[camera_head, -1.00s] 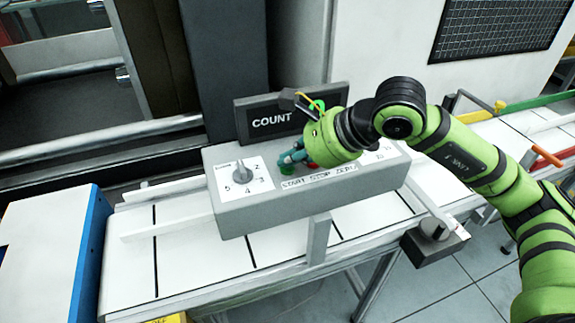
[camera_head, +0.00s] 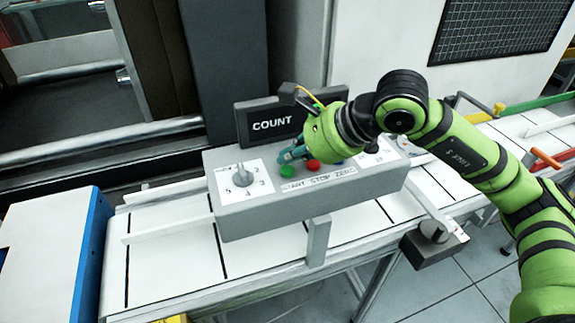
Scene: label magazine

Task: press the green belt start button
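The green start button (camera_head: 288,171) sits on the sloped face of the grey control box, above the word START on the label strip (camera_head: 318,181). The red stop button (camera_head: 313,165) is just to its right. My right gripper (camera_head: 284,157) reaches in from the right with its teal fingertips just above and behind the green button. Its fingers look close together, but their gap is too small to make out. Whether the tip touches the button cannot be told. My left gripper is not in view.
A numbered dial (camera_head: 243,175) is on the box's left side, and a COUNT display (camera_head: 271,122) stands behind. The box stands over a white conveyor belt (camera_head: 180,255). A blue and white cabinet (camera_head: 60,250) is at the left.

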